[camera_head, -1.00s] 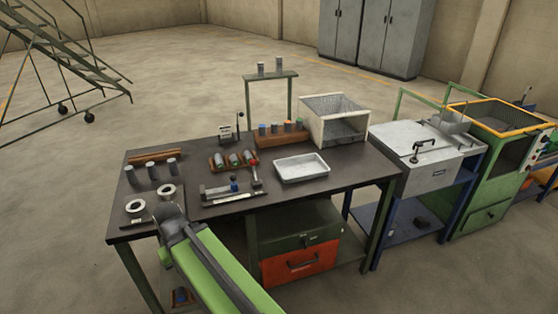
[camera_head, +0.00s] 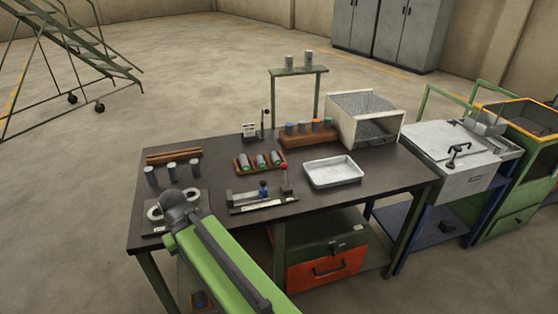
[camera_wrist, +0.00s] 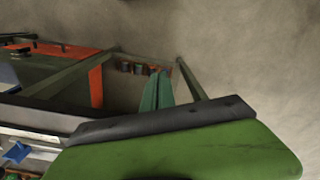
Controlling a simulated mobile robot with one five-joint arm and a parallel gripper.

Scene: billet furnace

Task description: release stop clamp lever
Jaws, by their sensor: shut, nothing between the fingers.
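A metal fixture (camera_head: 240,199) lies along the front of the dark workbench (camera_head: 310,205). A blue clamp piece (camera_head: 263,188) sits on its rail, and it also shows at the left edge of the wrist view (camera_wrist: 17,152). Which of these is the stop clamp lever is not marked. My green arm reaches in from the bottom, its dark joint left of the fixture.
Two rings (camera_head: 157,211) lie beside my arm. Racks of cylinders, a white tray (camera_head: 333,171) and a mesh-lined box (camera_head: 365,119) crowd the bench. A small upright lever (camera_head: 265,125) stands at the back.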

